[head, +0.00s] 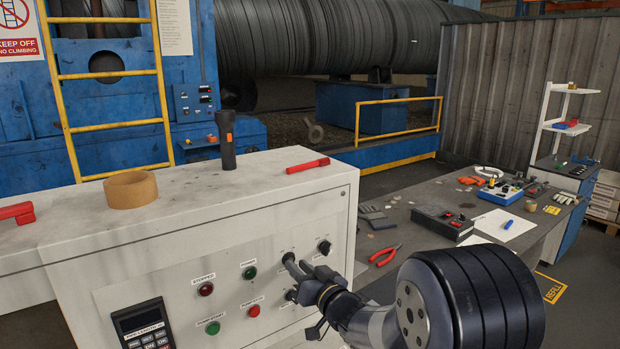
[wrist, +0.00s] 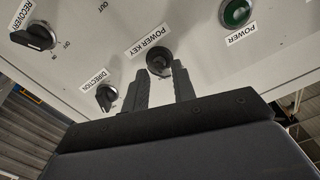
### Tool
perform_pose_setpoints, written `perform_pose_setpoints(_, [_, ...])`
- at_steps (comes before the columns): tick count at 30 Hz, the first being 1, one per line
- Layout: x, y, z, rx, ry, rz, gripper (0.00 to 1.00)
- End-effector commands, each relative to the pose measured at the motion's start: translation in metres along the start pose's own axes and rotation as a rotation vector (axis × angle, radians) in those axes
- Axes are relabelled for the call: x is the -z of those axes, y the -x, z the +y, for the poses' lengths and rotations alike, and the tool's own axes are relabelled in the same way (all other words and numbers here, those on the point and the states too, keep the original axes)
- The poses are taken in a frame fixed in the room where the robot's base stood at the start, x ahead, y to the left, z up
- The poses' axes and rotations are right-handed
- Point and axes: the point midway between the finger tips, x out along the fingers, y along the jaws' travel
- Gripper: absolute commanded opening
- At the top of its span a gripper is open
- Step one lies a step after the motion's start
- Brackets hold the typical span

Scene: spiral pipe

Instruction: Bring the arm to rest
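My gripper (head: 296,269) reaches toward the front of the white control cabinet (head: 230,230) in the head view, in front of its knobs and buttons. In the wrist view my gripper (wrist: 161,78) has its two dark fingers apart, with a gap between them. The round black POWER KEY switch (wrist: 159,61) shows between and just beyond the fingertips. I cannot tell if a finger touches it. No held object shows. My arm (head: 410,305) comes in from the lower right.
The DIRECTION knob (wrist: 106,98), RECOVERY knob (wrist: 34,36) and green POWER button (wrist: 236,13) are close by. A flashlight (head: 227,140), tape roll (head: 131,190) and red handle (head: 308,165) are on the cabinet top. A cluttered workbench (head: 405,205) stands at the right.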

Motion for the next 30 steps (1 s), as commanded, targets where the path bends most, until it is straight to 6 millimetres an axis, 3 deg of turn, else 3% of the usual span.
perform_pose_setpoints(11, [0.004, 0.001, -0.001, -0.003, -0.222, -0.002, 0.25])
perform_pose_setpoints(21, [-0.002, 0.064, 0.002, -0.003, -0.214, 0.002, 0.25])
perform_pose_setpoints(30, [-0.001, 0.097, 0.001, -0.001, -0.214, 0.001, 0.25])
